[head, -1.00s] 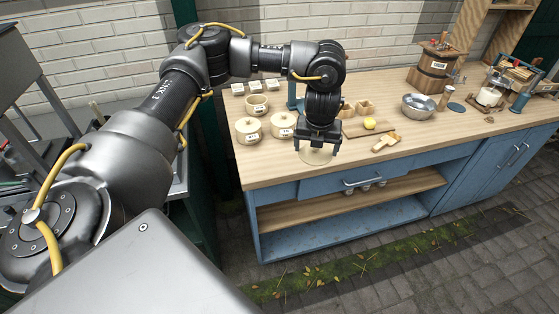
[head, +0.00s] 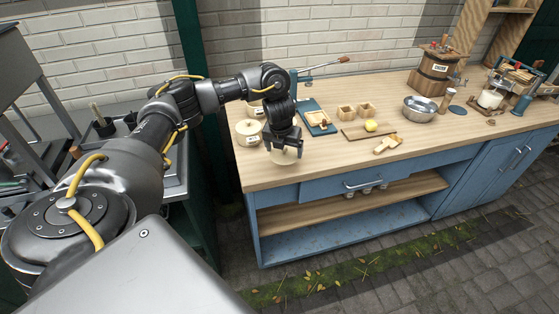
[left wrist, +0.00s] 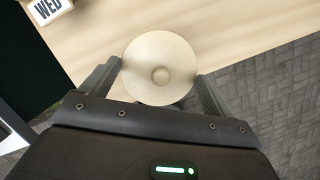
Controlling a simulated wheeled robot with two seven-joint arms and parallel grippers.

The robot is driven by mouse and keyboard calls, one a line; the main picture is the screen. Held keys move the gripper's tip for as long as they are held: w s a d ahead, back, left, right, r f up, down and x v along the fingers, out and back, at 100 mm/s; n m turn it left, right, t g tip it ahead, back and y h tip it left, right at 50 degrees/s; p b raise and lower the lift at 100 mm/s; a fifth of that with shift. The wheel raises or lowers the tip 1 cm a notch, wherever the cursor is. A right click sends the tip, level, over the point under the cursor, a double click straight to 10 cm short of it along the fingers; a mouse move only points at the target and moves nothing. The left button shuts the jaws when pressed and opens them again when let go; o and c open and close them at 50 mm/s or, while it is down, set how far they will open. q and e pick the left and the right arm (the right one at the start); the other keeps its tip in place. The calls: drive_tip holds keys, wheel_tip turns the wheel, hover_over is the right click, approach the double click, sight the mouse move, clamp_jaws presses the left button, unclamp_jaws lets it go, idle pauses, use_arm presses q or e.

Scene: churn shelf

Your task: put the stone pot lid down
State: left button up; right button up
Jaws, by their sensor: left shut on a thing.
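The stone pot lid (left wrist: 160,82) is a pale round disc with a small knob. My left gripper (left wrist: 160,88) is shut on it, with a finger at either side. In the head view the lid (head: 284,157) shows below my left gripper (head: 284,146), near the worktop's front left edge. Whether it touches the worktop, I cannot tell. A cream lidded pot (head: 248,132) stands just left of the gripper, and another pot (head: 256,108) is behind it. My wrist hides part of the worktop there. My right gripper is out of view.
The wooden worktop (head: 340,165) is bare along its front. The wrist view shows paving beyond the edge.

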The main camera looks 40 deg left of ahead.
sight(279, 153)
use_arm(q)
drive_tip(key=shift+a+f, duration=0.75)
drive_tip(key=shift+f, duration=0.1)
drive_tip(key=shift+s+b+x, duration=0.25)
drive_tip(key=shift+b+x, duration=0.05)
drive_tip(key=shift+x, duration=0.7)
drive_tip(key=shift+f+p, duration=0.3)
drive_tip(key=shift+f, duration=0.1)
drive_tip(key=shift+a+f, duration=0.1)
drive_tip(key=shift+f, duration=0.3)
drive_tip(key=o, duration=0.8)
drive_tip(key=shift+c, duration=0.2)
